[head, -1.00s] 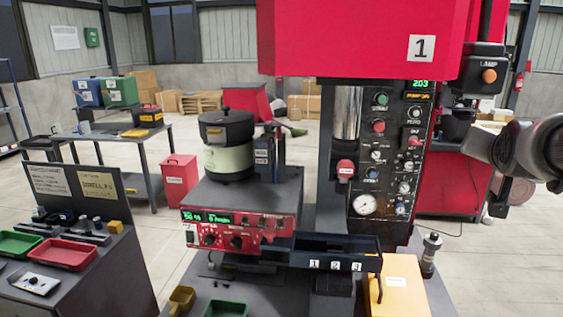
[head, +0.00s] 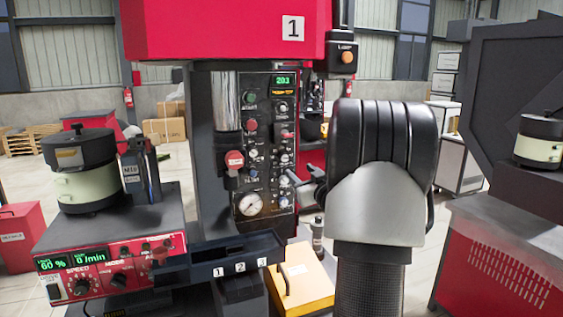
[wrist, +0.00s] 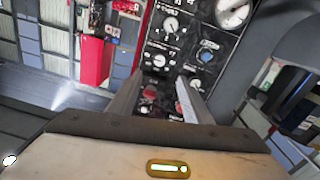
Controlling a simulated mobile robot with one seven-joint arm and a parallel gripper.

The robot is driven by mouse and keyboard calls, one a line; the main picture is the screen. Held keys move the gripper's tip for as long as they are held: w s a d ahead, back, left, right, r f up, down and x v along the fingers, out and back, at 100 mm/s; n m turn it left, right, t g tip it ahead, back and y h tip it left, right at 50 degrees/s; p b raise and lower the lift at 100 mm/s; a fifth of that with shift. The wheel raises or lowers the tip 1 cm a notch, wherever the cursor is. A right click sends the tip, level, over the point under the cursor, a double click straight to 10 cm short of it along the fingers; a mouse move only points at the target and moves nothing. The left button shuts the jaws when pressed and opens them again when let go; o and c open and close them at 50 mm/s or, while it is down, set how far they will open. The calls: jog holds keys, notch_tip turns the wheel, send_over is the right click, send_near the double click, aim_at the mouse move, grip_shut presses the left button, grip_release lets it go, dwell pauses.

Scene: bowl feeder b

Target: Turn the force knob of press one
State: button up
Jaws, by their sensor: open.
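Press one (head: 225,35) is red with a "1" label. Its dark control panel (head: 268,140) carries a green display, buttons, several small knobs and a round gauge (head: 249,204). I cannot read which knob is the force knob. My gripper (wrist: 160,88) is open, its two fingers pointing at the panel in the wrist view. A white-capped knob (wrist: 159,60) shows just beyond the gap between the fingertips, and another white knob (wrist: 171,25) lies farther off. In the head view my gripper is small, at the panel's right edge, partly hidden by my arm. Contact cannot be told.
A bowl feeder (head: 85,175) stands on a red control box (head: 110,268) at left. A dark chute (head: 220,262) marked 1, 2, 3 and a yellow box (head: 300,285) are below the panel. An orange-button lamp box (head: 343,58) hangs above right.

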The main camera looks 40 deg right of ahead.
aim_at(285, 159)
jog(key=p+x, duration=0.1)
jog(key=x, duration=1.2)
jog(key=shift+w+d, duration=0.1)
jog(key=shift+w, duration=0.1)
jog(key=shift+c, duration=0.6)
jog(key=c, duration=0.9)
jog(key=shift+c, duration=0.2)
